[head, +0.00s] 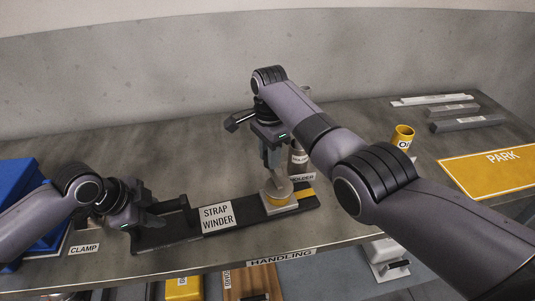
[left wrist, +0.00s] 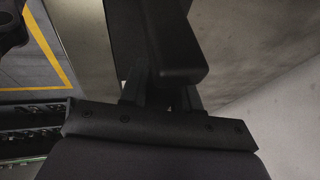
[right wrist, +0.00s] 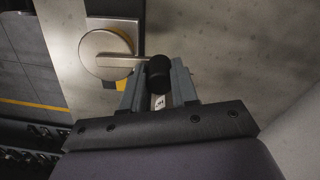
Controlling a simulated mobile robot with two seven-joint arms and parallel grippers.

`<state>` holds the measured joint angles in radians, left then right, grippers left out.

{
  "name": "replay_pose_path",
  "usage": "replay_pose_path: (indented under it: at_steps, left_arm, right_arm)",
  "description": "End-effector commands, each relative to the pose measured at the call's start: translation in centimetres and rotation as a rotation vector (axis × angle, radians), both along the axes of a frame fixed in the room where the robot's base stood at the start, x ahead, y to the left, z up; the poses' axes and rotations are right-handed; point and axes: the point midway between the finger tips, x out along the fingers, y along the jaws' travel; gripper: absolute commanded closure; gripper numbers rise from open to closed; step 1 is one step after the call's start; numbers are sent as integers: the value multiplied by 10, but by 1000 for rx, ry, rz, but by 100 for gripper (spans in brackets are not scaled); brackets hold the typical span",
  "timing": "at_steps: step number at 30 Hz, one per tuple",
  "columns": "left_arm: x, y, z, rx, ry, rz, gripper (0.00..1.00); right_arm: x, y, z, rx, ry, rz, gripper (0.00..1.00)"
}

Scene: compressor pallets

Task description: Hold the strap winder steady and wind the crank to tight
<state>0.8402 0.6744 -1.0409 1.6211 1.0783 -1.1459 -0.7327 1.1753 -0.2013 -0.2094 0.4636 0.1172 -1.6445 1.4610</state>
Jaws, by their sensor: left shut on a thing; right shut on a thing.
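The strap winder (head: 255,211) is a long dark base with a white name label, lying along the front of the bench. My left gripper (head: 150,214) is shut on the black handle (head: 174,204) at its left end. In the left wrist view the dark handle (left wrist: 170,50) runs between the fingers (left wrist: 162,92). At the right end is a round metal drum with a crank arm (right wrist: 118,60). My right gripper (head: 271,157) comes down from above the drum (head: 277,193). In the right wrist view its fingers (right wrist: 157,88) are shut on the crank's black knob (right wrist: 158,70).
A yellow PARK mat (head: 492,172) and grey bars (head: 467,122) lie at the right. A yellow cup (head: 403,136) stands behind my right arm. Blue bins (head: 22,190) stand at the left, near a CLAMP label (head: 84,249). The bench's back left is clear.

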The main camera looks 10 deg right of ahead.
Motion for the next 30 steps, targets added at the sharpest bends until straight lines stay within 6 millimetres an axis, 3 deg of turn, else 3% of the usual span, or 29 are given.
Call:
replay_pose_path:
  at_steps: [1,12,13,15,25,30]
  left_arm:
    - [-3,3,-8,11,16,5,100]
    - [-3,3,-8,11,16,5,100]
    - [-3,3,-8,12,16,4,100]
    - [-3,3,-8,11,16,5,100]
    - [-3,3,-8,13,17,4,100]
    - [-3,3,-8,12,17,4,100]
  right_arm:
    - [2,-1,4,1,-8,-5,100]
    - [2,-1,4,1,-8,-6,100]
    - [2,-1,4,1,-8,-6,62]
    - [2,-1,3,1,-7,-6,46]
    - [1,-1,3,1,-4,-5,46]
    - [1,-1,24,3,-6,-5,46]
